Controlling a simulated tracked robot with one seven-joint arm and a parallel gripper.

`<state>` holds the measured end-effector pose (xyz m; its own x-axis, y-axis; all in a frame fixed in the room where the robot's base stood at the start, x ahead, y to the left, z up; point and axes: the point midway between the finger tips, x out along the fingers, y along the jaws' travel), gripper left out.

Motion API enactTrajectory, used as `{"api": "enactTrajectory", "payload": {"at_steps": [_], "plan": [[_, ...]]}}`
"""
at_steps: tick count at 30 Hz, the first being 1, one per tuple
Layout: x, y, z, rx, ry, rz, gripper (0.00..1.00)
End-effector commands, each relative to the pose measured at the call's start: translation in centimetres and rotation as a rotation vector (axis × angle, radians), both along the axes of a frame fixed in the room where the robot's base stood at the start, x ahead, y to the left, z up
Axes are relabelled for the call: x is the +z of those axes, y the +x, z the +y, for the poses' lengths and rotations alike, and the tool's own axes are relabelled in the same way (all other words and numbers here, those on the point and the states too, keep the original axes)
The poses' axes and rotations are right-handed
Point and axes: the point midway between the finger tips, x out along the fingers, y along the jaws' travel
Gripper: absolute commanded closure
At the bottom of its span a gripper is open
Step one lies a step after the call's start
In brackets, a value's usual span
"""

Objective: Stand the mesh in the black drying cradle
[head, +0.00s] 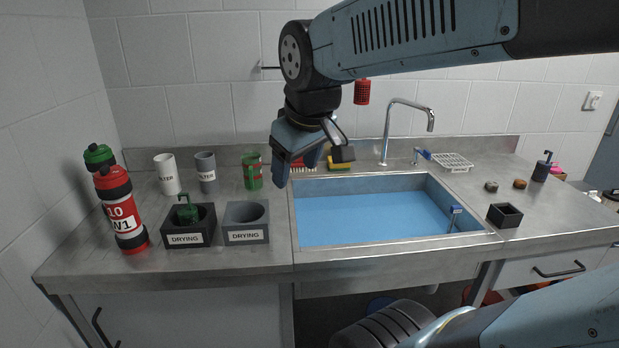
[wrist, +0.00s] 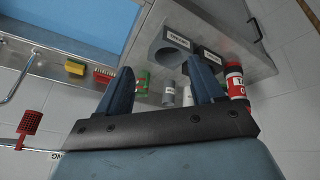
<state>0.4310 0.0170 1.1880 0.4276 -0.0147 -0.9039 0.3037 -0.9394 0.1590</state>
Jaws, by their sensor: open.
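A red mesh piece (head: 362,91) hangs on the back wall above the sink; it also shows in the wrist view (wrist: 30,122), on a rail. The black drying cradle (head: 174,241), labelled DRYING, stands on the counter left of the sink. A green object (head: 188,208) sits in it, its lower part hidden by the walls. My gripper (head: 297,172) is open, with nothing held, high over the back-left of the sink.
A grey drying cradle (head: 246,236) stands right of the black one, its hole empty. The sink (head: 370,212) and tap (head: 388,130) are to the right.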

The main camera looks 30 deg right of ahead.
Motion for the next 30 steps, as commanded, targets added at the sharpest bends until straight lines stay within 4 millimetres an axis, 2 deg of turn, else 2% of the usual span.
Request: {"api": "enactTrajectory", "payload": {"at_steps": [3,8,23,30], "plan": [[-0.6,-2.3,-0.7,-0.159,0.087,-0.032,0.33],[-1.1,-3.8,-1.6,-0.282,0.156,-0.05,0.33],[-1.3,-4.0,-1.7,-0.307,0.171,-0.052,0.33],[-1.3,-4.0,-1.7,-0.306,0.171,-0.052,0.54]]}}
